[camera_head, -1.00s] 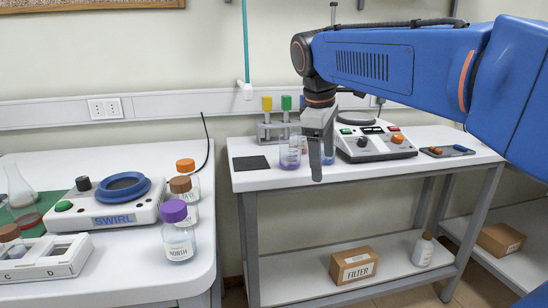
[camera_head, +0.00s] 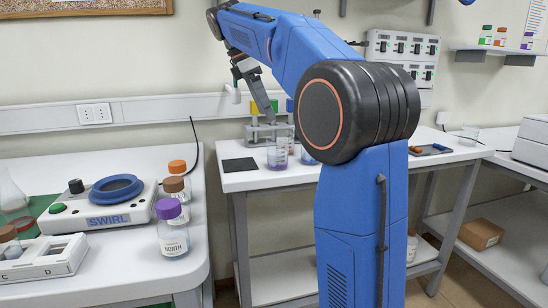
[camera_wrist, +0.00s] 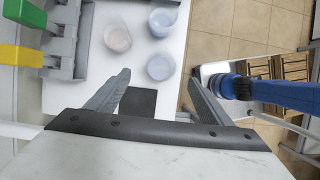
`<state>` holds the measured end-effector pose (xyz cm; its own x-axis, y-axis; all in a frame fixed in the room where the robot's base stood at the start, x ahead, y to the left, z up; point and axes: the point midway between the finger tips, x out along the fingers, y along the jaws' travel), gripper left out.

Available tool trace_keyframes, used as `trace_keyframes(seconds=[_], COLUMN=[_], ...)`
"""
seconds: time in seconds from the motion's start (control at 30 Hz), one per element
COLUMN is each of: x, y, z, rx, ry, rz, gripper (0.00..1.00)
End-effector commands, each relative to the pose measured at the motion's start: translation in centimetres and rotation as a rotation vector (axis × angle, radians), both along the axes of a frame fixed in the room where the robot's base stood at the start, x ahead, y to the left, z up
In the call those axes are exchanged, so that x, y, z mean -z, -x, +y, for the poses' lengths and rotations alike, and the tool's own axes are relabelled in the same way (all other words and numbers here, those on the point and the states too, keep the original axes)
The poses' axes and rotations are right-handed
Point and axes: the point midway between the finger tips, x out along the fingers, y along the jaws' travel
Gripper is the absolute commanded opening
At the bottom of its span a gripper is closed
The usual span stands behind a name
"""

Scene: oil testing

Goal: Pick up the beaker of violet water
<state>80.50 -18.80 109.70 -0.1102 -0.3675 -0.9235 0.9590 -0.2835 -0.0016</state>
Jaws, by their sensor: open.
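The beaker of violet water (camera_head: 277,155) stands upright on the back bench, just right of the black mat, in the head view. I take it for the near beaker in the wrist view (camera_wrist: 160,67), where its water looks pale blue-violet. My gripper (camera_head: 266,110) is above it, pointing down. In the wrist view, my gripper's fingers (camera_wrist: 158,76) are spread with nothing between them, and the beaker appears between the tips but lower down. A blue-tinted beaker (camera_head: 307,157), partly hidden by my arm, and a pinkish beaker (camera_wrist: 117,38) stand close by.
A grey rack (camera_wrist: 68,35) with green and yellow-topped parts stands behind the beakers. The black mat (camera_head: 246,165) lies flat to their left. The left table holds a swirl device (camera_head: 105,208) and several capped bottles. My arm hides much of the back bench's right.

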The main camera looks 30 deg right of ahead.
Motion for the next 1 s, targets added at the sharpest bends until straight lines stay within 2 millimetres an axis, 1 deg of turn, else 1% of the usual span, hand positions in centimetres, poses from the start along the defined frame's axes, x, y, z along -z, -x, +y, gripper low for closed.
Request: trace_keyframes(seconds=[0.03, 0.3, 0.5, 0.6, 0.83, 1.0], x=[0.8, 5.3, 8.3, 9.3, 10.5, 12.8], y=[0.2, 0.8, 1.1, 1.2, 1.3, 1.8], z=[-0.3, -2.1, -3.2, -3.6, -4.0, -4.4], rx=[0.002, 0.002, 0.002, 0.002, 0.002, 0.003], ry=[0.000, -0.002, -0.001, -0.001, -0.001, -0.001], rz=[0.001, 0.002, 0.000, -0.001, -0.001, 0.001], gripper=[0.74, 0.74, 0.74, 0.74, 0.74, 0.74])
